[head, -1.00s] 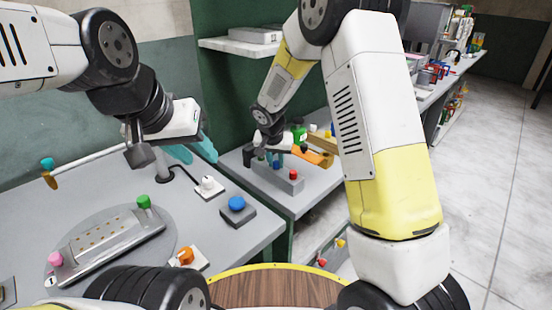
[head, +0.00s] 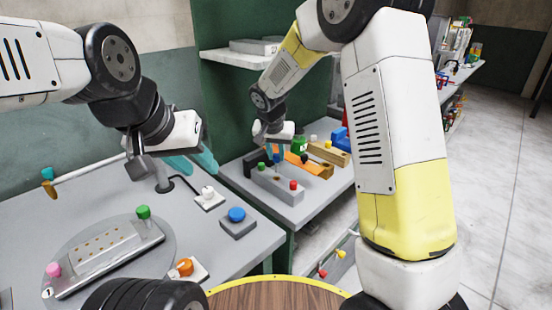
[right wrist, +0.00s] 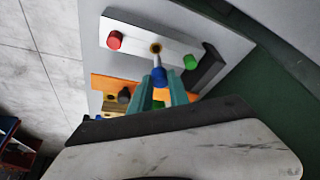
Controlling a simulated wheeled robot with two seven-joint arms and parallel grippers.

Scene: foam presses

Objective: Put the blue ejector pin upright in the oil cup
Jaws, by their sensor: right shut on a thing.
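My right gripper (head: 276,151) is above the grey block (head: 268,184) on the far table. In the right wrist view its teal fingers (right wrist: 163,92) are shut on the blue ejector pin (right wrist: 159,76), around its blue head. The pale shaft points towards a round hole (right wrist: 155,47) in the block, between a red knob (right wrist: 114,40) and a green knob (right wrist: 190,62). The shaft's end looks close to the hole; I cannot tell the exact gap. I cannot clearly identify the oil cup. My left gripper (head: 170,170) is over the near table; its jaw gap is unclear.
Behind the grey block are an orange block (head: 318,168) with a dark knob, a green container (head: 299,146) and a wooden block (head: 330,152). A black block (head: 250,165) stands left of it. The near table holds a blue button (head: 236,215) and a fixture plate (head: 110,257).

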